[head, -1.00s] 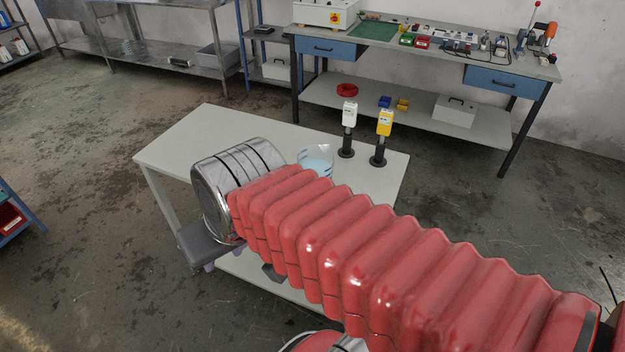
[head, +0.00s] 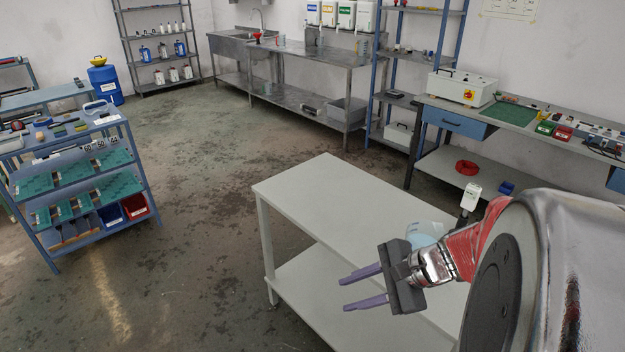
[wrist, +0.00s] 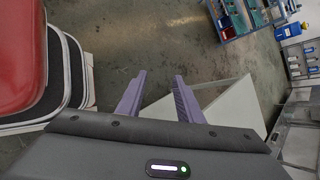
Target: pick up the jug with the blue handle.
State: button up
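A clear jug-like vessel with a pale blue tint (head: 424,231) stands on the white table (head: 318,190) in the head view, partly hidden behind my arm and gripper. Its handle cannot be made out, so I cannot tell if it is blue. My gripper (head: 344,295) has two purple fingers spread apart with nothing between them. It is in front of the vessel in the picture, and its fingers point left, away from it. In the wrist view my gripper (wrist: 160,78) is also open and empty, with floor and a table corner beyond. The vessel does not show there.
A white-topped dispenser on a stand (head: 470,197) is behind the vessel, close to my arm. The left part of the white table is bare. A blue shelf cart (head: 92,160) stands at left, a steel bench (head: 318,55) at the back. Floor between is clear.

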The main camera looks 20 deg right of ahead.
jog(key=s+d+f+m+t+h, duration=0.1)
jog(key=d+f+m+t+h, duration=0.1)
jog(key=d+m, duration=0.5)
jog(key=s+d+f+m+t+h, duration=0.2)
jog(key=d+m+t, duration=0.3)
jog(key=d, duration=0.9)
jog(key=m, duration=0.3)
jog(key=shift+f, duration=0.25)
jog(key=x, duration=0.8)
jog(key=shift+w, duration=0.3)
jog(key=shift+w+f, duration=0.1)
jog(key=shift+x, duration=2.5)
jog(key=shift+d, duration=0.2)
